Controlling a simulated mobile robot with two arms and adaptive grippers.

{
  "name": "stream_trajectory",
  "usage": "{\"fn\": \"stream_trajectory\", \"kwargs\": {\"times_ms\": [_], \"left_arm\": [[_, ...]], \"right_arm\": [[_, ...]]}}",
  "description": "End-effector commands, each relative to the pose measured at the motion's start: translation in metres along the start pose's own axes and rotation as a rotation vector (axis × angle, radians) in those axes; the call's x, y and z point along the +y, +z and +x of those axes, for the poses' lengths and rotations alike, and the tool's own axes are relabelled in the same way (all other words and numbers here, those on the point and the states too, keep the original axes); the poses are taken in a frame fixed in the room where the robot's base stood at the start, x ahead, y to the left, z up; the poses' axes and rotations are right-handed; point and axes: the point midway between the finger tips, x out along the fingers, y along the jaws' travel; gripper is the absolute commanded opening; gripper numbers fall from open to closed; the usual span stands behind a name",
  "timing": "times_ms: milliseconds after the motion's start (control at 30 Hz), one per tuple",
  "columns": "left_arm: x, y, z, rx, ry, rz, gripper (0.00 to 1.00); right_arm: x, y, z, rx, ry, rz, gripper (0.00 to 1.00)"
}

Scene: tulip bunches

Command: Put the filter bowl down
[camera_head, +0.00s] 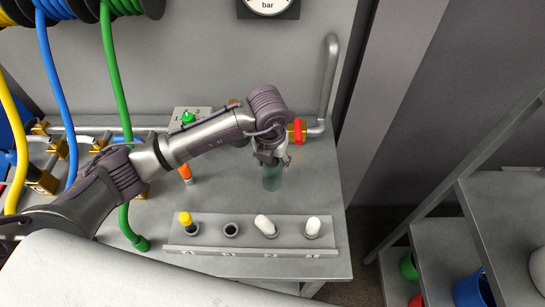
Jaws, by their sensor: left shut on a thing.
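The filter bowl (272,179) is a translucent green-tinted cup near the middle of the grey bench (322,192), behind the rack. My left gripper (272,160) is shut on the bowl's upper part from above. The bowl looks upright, close to the bench top. I cannot tell whether its bottom touches the bench. The fingers hide part of its rim. My right gripper is not in view.
A metal rack (250,245) along the front edge holds a yellow-topped piece (186,219), an empty hole (231,229) and two white pieces (265,224). A red valve handle (298,130) stands behind the bowl. Coloured hoses hang at left, including a green hose (122,150).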

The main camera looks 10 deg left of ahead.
Motion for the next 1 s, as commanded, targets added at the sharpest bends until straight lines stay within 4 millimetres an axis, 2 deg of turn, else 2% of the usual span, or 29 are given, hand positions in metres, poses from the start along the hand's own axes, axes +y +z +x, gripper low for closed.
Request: {"fn": "stream_trajectory", "kwargs": {"times_ms": [300, 333, 467, 767, 867, 1000], "left_arm": [[0.0, 0.0, 0.005, -0.001, -0.001, 0.001, 0.22], [0.0, 0.0, 0.003, -0.001, 0.0, 0.001, 0.61], [0.0, 0.0, 0.003, -0.001, 0.0, 0.001, 0.81], [0.0, 0.0, 0.002, -0.001, 0.0, 0.0, 0.81], [-0.001, 0.001, -0.003, -0.002, -0.001, 0.001, 0.81], [-0.001, 0.001, -0.021, -0.007, -0.001, 0.003, 0.81]], "right_arm": [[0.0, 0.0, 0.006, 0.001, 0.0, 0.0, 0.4], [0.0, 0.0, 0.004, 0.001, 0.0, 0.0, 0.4], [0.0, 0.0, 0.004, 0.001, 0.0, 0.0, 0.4], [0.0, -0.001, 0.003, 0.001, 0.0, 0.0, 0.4], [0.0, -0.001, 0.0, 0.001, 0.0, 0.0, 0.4], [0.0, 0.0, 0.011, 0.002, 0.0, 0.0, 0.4]]}}
